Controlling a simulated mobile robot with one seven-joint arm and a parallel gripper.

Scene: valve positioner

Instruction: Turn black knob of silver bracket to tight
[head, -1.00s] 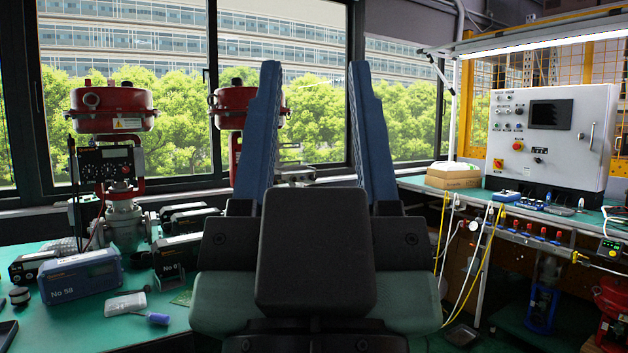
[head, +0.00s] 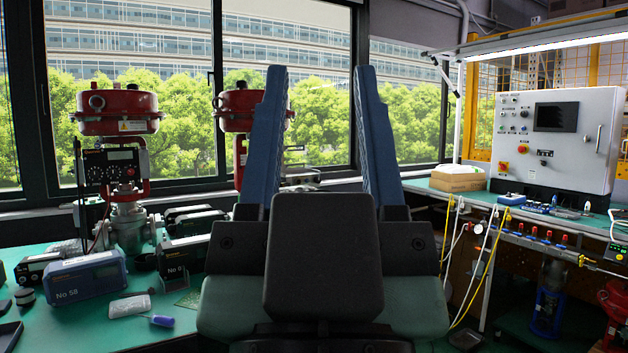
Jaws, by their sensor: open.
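My gripper (head: 319,140) is in the middle of the head view, pointing up and away, with its two blue fingers apart and nothing between them. Two red valve actuators stand by the window. The left one (head: 118,112) carries a black positioner (head: 110,166) with small gauges or dials, to the left of my gripper and apart from it. The other red actuator (head: 232,108) is partly hidden behind my left finger. I cannot make out a silver bracket or its black knob for certain; they are too small or hidden.
The left green bench (head: 75,325) holds a blue box marked No 58 (head: 85,277), black cases (head: 185,258) and a blue-handled screwdriver (head: 161,321). On the right bench are a cardboard box (head: 457,179) and a white control cabinet (head: 553,140). Cables hang below it.

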